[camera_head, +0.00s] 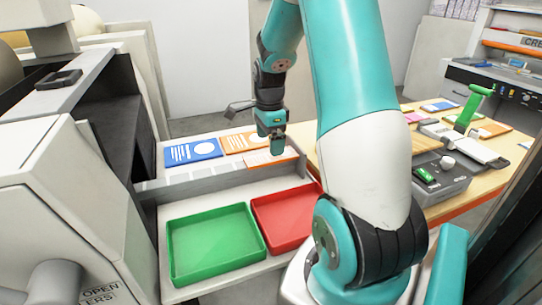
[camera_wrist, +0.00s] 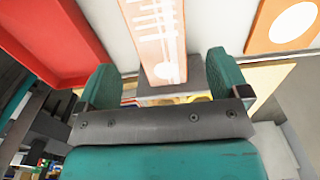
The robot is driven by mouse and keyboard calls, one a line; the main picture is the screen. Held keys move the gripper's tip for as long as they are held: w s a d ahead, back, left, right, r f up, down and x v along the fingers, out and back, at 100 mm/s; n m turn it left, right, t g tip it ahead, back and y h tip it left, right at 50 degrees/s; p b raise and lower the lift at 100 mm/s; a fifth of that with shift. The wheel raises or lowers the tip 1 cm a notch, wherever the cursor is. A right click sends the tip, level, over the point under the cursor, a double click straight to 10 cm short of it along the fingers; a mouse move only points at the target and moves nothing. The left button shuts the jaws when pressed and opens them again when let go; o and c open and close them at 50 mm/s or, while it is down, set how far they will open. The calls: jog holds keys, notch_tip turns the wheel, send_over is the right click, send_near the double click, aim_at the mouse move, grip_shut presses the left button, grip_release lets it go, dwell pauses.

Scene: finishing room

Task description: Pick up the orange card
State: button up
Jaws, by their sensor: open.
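Two orange cards show. One orange card (camera_head: 235,145), with white print and a circle, lies flat beside a blue card on the pale rack; it shows at the upper right in the wrist view (camera_wrist: 264,30). A paler orange card (camera_head: 262,160) with white lines lies nearer the front, below my gripper (camera_head: 278,150). In the wrist view this paler card (camera_wrist: 157,32) lies between the two teal fingers of my gripper (camera_wrist: 160,64). The fingers are apart and empty. I cannot tell how far above the card the tips are.
A blue card (camera_head: 192,152) lies at the rack's left. A green tray (camera_head: 215,245) and a red tray (camera_head: 285,218) stand in front of the rack. A wooden table (camera_head: 465,180) with devices and cards is at the right. A grey machine (camera_head: 60,195) stands at the left.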

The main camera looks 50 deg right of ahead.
notch_tip(320, 180, down, 4)
jog(key=shift+s+d+f+p, duration=0.1)
jog(key=shift+p, duration=0.3)
jog(key=c, duration=1)
